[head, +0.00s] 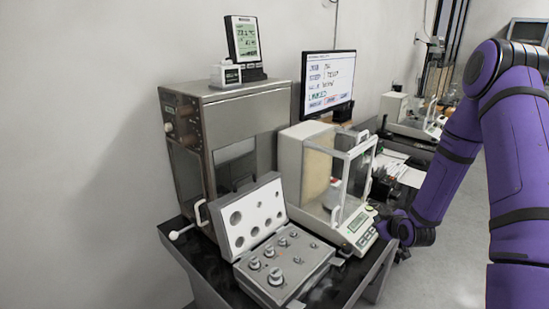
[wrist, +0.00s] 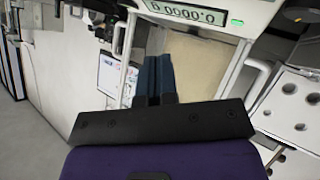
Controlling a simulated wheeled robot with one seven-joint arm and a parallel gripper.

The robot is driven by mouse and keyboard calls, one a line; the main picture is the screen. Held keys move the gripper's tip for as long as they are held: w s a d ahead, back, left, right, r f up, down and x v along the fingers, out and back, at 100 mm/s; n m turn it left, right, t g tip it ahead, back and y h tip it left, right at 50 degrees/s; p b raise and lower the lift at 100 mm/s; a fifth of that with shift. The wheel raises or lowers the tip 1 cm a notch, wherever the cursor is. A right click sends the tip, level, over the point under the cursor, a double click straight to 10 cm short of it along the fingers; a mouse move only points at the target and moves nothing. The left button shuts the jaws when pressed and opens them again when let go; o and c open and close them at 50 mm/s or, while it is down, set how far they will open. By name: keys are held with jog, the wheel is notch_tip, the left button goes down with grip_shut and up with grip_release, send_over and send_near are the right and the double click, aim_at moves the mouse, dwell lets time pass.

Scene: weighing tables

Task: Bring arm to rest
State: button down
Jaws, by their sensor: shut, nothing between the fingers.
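My purple arm (head: 440,190) reaches down from the right side of the head view. My gripper (wrist: 154,75) shows in the wrist view with its two dark blue fingers together and nothing between them. In the head view the hand is low, just right of the analytical balance (head: 292,160) and its front display. The fingertips are hard to make out there. I cannot tell the exact gap between fingers and balance.
An open weight case (head: 240,245) with several metal weights stands left of the balance on a dark table (head: 190,240). A steel-fronted cabinet (head: 235,110) and a monitor (head: 328,82) stand behind. Papers (head: 405,170) lie on a further bench. Floor (head: 450,265) shows clear below the arm.

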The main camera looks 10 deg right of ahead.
jog(key=s+a+r+m+g+h, duration=0.15)
jog(key=s+a+r, duration=0.25)
jog(key=r, duration=0.9)
jog(key=s+a+r+m+g, duration=0.1)
jog(key=s+a+r+g, duration=0.2)
jog(key=r, duration=0.9)
jog(key=s+a+r+m, duration=0.1)
jog(key=s+r, duration=0.3)
jog(key=s, duration=0.5)
jog(key=s+a+r+m+g+y, duration=0.1)
jog(key=s+a+r, duration=0.3)
jog(key=s, duration=0.4)
jog(key=s+a+r+m+g, duration=0.1)
jog(key=s+a+r, duration=0.2)
jog(key=s, duration=0.6)
jog(key=shift+s+r, duration=0.35)
jog(key=shift+r, duration=0.25)
jog(key=shift+a+g+y, duration=0.1)
jog(key=shift+g+y, duration=0.15)
